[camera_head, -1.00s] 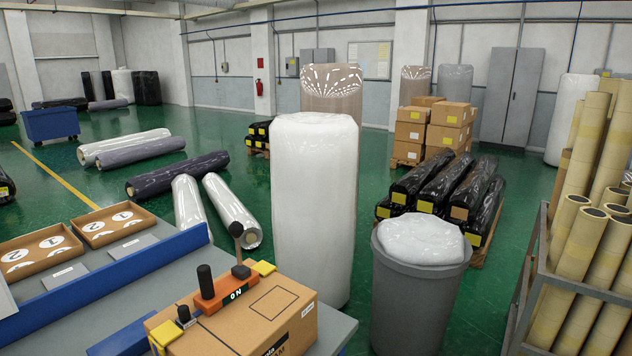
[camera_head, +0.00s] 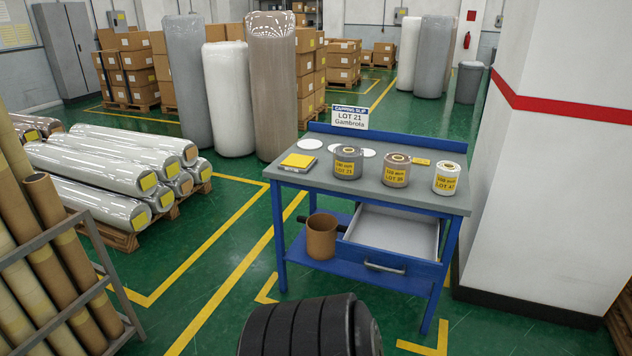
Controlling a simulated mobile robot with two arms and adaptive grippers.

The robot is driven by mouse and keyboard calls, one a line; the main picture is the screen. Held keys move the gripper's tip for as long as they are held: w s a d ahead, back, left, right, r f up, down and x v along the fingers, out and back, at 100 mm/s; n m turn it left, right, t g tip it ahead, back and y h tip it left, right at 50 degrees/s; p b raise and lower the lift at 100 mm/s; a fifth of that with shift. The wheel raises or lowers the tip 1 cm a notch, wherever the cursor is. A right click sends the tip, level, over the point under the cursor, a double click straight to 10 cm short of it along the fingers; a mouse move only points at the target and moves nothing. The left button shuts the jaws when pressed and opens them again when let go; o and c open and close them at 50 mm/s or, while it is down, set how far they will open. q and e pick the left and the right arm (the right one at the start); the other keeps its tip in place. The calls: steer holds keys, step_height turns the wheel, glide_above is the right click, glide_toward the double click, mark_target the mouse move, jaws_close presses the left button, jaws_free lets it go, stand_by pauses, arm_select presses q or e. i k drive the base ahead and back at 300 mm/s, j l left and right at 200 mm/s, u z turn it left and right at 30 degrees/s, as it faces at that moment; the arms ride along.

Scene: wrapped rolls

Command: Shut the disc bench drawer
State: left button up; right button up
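The disc bench (camera_head: 425,195) is a blue-framed table with a grey top, ahead and right of centre in the head view. Its drawer (camera_head: 393,232) is pulled out toward me on the right side below the top. The drawer's light grey inside looks empty where I can see it. The blue drawer front (camera_head: 415,273) faces me and carries a grey bar handle (camera_head: 384,268). The back of the drawer is hidden under the bench top. Neither of my grippers is in view.
Film rolls (camera_head: 348,162), white discs (camera_head: 310,144) and a sign (camera_head: 349,118) stand on the bench. A brown bin (camera_head: 321,237) sits on its lower shelf. A white pillar (camera_head: 555,150) stands close right. A tube rack (camera_head: 70,270) is at left.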

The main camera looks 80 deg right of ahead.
mark_target(400, 242)
steer(key=z, duration=3.25)
